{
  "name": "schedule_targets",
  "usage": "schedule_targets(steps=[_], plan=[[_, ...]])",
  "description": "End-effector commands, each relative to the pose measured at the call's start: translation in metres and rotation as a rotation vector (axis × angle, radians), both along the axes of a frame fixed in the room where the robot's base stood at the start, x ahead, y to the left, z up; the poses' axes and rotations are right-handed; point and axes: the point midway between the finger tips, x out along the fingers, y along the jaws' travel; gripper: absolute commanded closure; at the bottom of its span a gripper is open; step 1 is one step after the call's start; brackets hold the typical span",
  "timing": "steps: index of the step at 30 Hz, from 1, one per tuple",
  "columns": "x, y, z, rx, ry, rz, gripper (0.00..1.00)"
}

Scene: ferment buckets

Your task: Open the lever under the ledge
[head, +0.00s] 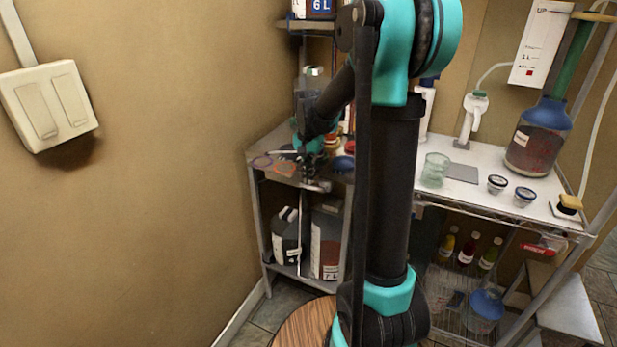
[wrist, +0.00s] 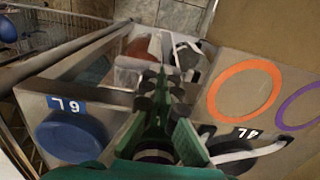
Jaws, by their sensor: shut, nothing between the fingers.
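My gripper (head: 312,177) is at the front edge of the small corner ledge (head: 257,178), seen from the side in the head view. In the wrist view its dark and green fingers (wrist: 160,76) are shut and empty, pointing towards the ledge's front edge. A pale bent piece (wrist: 185,48) shows just beyond the fingertips; it may be the lever, but I cannot tell for sure. A short light grey bar (head: 319,186) shows below the gripper in the head view. I cannot tell whether the fingers touch either. The ledge's underside is mostly hidden.
An orange ring (wrist: 245,88) and a purple ring (wrist: 304,104) mark the ledge top. A blue round lid (wrist: 68,136) lies by a 6L label. Jugs (head: 287,238) stand on the lower shelf. A white counter (head: 460,200) is at right; the wall (head: 150,220) is close at left.

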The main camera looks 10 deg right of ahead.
Motion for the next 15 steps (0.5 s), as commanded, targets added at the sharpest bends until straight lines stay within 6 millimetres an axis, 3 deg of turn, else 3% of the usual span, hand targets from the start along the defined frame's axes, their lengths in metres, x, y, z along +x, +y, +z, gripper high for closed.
schedule_targets(steps=[10, 15], plan=[[0.0, 0.0, -0.001, 0.0, 0.0, 0.0, 1.0], [0.005, 0.007, -0.013, 0.0, 0.0, 0.002, 1.0]])
